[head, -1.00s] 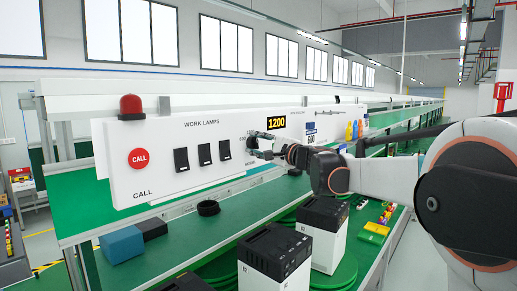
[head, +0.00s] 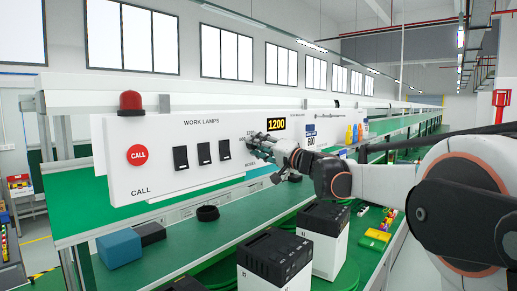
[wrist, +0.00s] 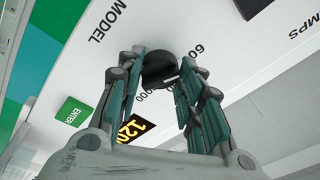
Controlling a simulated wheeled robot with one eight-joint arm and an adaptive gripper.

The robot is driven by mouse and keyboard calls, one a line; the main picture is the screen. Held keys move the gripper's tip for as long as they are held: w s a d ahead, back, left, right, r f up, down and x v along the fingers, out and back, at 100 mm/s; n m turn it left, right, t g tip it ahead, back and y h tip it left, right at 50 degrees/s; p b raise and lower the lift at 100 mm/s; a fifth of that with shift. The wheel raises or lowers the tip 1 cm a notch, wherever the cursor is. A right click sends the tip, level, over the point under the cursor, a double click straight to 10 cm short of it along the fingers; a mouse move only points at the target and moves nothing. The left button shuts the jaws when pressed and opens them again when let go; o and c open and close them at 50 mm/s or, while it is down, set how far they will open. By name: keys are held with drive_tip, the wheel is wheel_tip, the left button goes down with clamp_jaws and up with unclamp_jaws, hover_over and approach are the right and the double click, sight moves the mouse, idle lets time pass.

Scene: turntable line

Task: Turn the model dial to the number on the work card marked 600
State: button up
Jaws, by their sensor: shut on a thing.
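The black model dial (wrist: 158,68) sits on the white panel (head: 140,155) beside the word MODEL. My gripper (wrist: 162,74) has its fingers on both sides of the dial and is shut on it in the wrist view. In the head view my gripper (head: 259,144) hides most of the dial. Numbers around the dial are partly covered, so I cannot tell its exact pointing. The yellow-lit display (head: 276,125) above reads 1200. The work card (head: 312,138), marked 600 with a blue top, hangs right of the display.
A green ENTER button (wrist: 73,112) is near the dial. Several black lamp switches (head: 204,154) and a red CALL button (head: 137,155) are on the panel's left.

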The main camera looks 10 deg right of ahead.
drive_tip(key=shift+n, duration=0.7)
drive_tip(key=o, duration=1.1)
drive_tip(key=shift+w+d, duration=0.1)
drive_tip(key=v, duration=1.2)
